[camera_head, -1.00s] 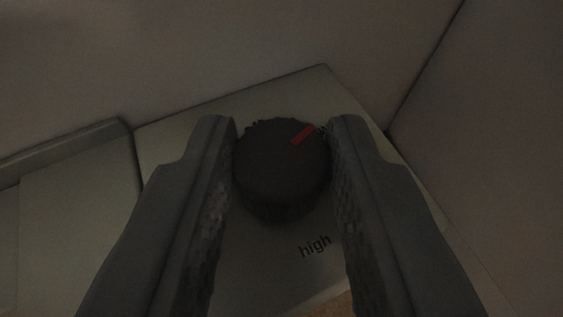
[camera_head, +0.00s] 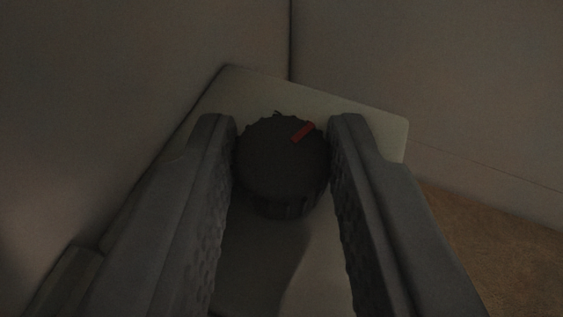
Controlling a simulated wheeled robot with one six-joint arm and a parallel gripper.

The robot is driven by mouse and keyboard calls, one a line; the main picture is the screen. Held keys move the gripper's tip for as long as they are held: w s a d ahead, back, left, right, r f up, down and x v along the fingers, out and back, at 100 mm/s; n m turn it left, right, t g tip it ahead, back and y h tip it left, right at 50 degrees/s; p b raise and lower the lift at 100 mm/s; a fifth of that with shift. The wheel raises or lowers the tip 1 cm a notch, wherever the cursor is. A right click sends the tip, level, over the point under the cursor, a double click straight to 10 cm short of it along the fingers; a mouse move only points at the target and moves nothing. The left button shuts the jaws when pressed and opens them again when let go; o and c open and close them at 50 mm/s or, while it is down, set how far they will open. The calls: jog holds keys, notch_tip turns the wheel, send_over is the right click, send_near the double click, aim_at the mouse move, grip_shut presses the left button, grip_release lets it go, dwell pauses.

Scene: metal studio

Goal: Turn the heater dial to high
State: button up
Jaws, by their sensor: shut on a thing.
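The heater dial (camera_head: 281,155) is a dark round knob with a ribbed edge. It sits in the middle of the view on a pale plate (camera_head: 370,118). The word "high" is not visible now. The fingers hide parts of the plate beside the dial.
Pale walls (camera_head: 420,70) meet in a corner behind the plate. A brown floor-like surface (camera_head: 500,250) shows at the lower right.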

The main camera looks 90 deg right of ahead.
jog(key=shift+g, duration=0.3)
jog(key=o, duration=1)
jog(key=shift+c, duration=0.2)
jog(key=v, duration=1.7)
jog(key=shift+a, duration=0.25)
